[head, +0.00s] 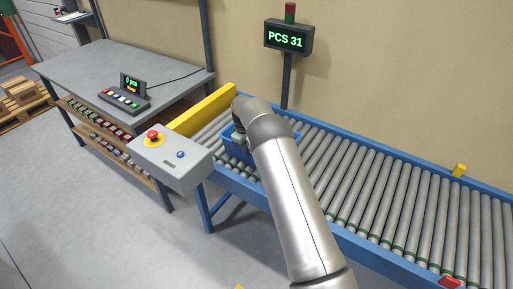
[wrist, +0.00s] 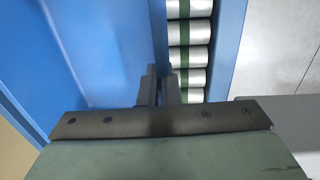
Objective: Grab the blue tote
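The blue tote (head: 234,148) sits on the roller conveyor at its left end, just past the yellow stop bar, partly hidden behind my arm. In the wrist view the tote (wrist: 85,50) fills the left side, with its inside floor and a side wall showing. My gripper (wrist: 160,88) points down at that wall, one finger on each side of it. The fingers are close together with only a thin strip of the wall between them, so they look shut on it. In the head view my wrist covers most of the gripper.
The roller conveyor (head: 350,180) runs right, its rollers mostly clear, with a small red item (head: 451,283) at the near right. A control box (head: 170,160) with a red button stands at the front left. A yellow bar (head: 205,108) crosses the conveyor end. A grey workbench (head: 130,62) stands left.

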